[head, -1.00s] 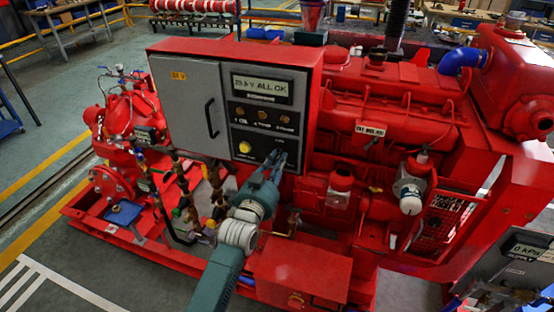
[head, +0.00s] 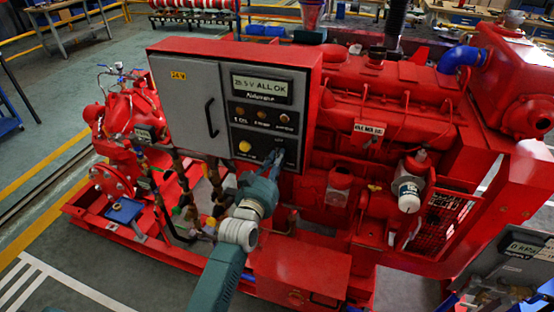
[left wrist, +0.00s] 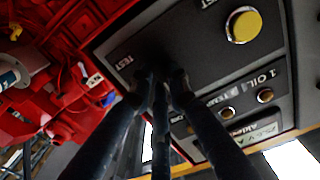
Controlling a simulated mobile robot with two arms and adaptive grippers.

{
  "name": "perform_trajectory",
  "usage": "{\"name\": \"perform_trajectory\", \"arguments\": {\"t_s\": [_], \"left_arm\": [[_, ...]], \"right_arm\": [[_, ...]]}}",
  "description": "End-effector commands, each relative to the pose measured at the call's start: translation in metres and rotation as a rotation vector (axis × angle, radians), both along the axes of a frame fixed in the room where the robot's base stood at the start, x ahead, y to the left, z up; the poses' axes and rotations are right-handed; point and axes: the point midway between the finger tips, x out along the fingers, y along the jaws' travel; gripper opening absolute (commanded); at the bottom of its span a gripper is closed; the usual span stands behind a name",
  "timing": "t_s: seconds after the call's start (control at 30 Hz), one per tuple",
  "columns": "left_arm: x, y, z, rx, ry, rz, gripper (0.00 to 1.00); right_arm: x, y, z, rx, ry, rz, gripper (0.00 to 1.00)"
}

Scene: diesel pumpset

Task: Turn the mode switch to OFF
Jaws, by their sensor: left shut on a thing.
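The grey control panel (head: 262,112) is on the front of the red cabinet of the pumpset. My left gripper (head: 276,157) reaches up to the panel's lower right part, beside the yellow button (head: 245,146). My right gripper is not in view.
A grey door (head: 188,100) with a black handle is left of the panel. Red engine parts (head: 385,120) stand to the right. A red box (head: 300,268) lies below my left arm.

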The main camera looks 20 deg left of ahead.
Motion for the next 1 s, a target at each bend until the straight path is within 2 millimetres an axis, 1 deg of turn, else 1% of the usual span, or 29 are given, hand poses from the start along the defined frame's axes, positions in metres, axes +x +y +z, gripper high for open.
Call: {"name": "perform_trajectory", "arguments": {"t_s": [0.27, 0.3, 0.37, 0.63, 0.73, 0.87, 1.0], "left_arm": [[0.000, 0.000, -0.001, 0.000, 0.002, 0.000, 0.00], [0.000, 0.000, -0.001, 0.001, 0.002, 0.000, 0.24], [0.000, 0.000, -0.001, 0.001, 0.002, 0.000, 0.35], [0.000, 0.000, -0.001, 0.001, 0.001, 0.000, 0.35], [-0.005, 0.000, -0.001, 0.001, 0.002, 0.000, 0.35], [-0.022, 0.001, -0.002, 0.001, 0.003, -0.001, 0.35], [-0.052, 0.001, -0.003, 0.002, 0.005, -0.001, 0.35]], "right_arm": [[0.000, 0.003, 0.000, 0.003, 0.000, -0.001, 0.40], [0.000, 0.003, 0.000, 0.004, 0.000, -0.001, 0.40], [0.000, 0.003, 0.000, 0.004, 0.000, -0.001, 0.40], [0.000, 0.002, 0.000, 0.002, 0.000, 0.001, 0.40], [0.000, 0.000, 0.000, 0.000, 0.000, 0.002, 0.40], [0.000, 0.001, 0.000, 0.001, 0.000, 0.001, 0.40], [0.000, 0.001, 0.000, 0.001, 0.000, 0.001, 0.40]]}}
